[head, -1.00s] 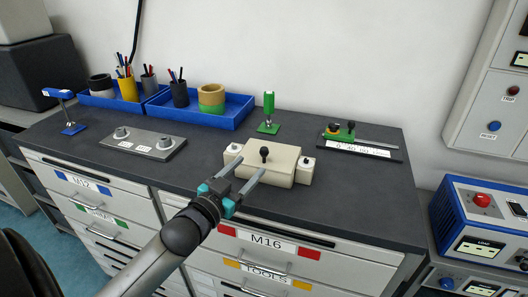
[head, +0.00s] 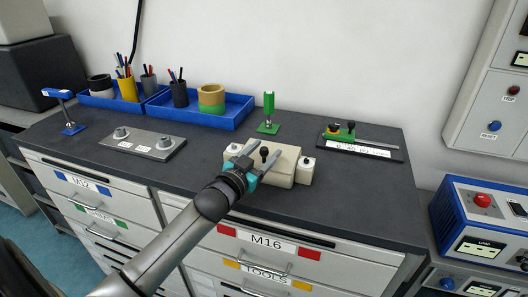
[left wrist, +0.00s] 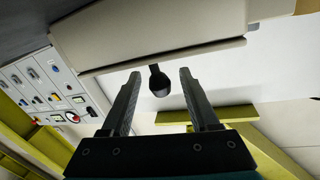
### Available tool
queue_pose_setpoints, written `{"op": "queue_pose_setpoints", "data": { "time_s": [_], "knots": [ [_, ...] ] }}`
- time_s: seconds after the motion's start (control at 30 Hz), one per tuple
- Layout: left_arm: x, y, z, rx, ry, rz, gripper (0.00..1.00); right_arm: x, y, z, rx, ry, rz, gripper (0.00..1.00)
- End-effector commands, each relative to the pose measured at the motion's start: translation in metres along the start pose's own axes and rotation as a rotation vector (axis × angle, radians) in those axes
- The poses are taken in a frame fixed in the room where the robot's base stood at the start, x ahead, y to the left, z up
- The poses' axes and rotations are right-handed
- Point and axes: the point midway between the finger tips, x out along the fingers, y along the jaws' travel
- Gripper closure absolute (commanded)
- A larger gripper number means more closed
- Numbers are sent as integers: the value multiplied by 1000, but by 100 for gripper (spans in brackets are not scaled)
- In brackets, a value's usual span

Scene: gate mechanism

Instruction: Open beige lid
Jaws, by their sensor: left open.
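The beige lid (head: 283,172) is the top of a small beige box on the dark worktop, and it looks shut. A black knob (head: 264,151) stands up from it. My left gripper (head: 267,149) is open, its two fingers reaching over the lid near the knob. In the left wrist view the knob (left wrist: 159,82) shows between the open fingertips (left wrist: 159,73), with a gap on both sides. The beige body (left wrist: 150,35) fills the top of that view. The gripper partly covers the box's left front in the head view. My right gripper is not in view.
Beige side blocks (head: 306,170) with black buttons flank the box. A green stand (head: 268,115) is behind it, a grey plate with two knobs (head: 145,141) to the left, and a black fixture with a white label (head: 361,146) to the right. The worktop's right front is clear.

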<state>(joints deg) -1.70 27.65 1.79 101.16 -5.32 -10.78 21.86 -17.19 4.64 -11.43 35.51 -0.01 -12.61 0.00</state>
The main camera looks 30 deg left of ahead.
Motion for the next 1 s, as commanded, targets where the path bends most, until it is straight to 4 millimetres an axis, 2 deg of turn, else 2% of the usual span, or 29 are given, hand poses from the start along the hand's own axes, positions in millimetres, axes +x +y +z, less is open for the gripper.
{"op": "queue_pose_setpoints", "data": {
  "time_s": [0.07, 0.6, 1.0],
  "knots": [
    [0, 0, 0, 0, 0, 0, 39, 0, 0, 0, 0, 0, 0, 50],
    [0, 0, 0, 0, 0, 0, 98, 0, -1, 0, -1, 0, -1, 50],
    [0, 0, 0, 0, 0, 1, 100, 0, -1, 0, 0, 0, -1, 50]
  ]
}}
